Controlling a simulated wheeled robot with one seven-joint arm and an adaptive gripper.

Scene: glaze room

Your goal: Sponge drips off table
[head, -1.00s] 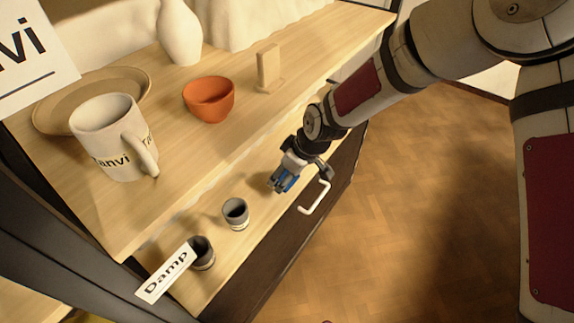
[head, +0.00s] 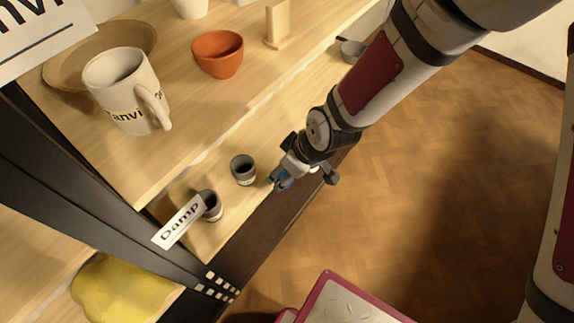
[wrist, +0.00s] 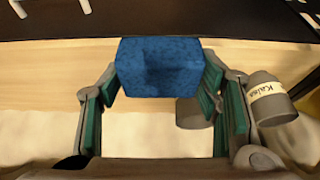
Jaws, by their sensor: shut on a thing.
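My gripper (head: 281,177) is over the front edge of the lower wooden surface (head: 222,232). In the wrist view its green-padded fingers (wrist: 160,88) are shut on a blue sponge (wrist: 160,68). Whether the sponge touches the wood I cannot tell. No separate drips can be made out. In the wrist view a pale patch (wrist: 145,135) with an uneven edge lies below the sponge; what it is I cannot tell.
Two grey cups (head: 243,169) (head: 209,204) stand left of my gripper, near a "Damp" sign (head: 180,222). A mug (head: 118,90), orange bowl (head: 218,58) and wooden stand (head: 278,25) are on the upper shelf. A yellow lump (head: 120,290) and pink-rimmed tray (head: 330,283) are lower down.

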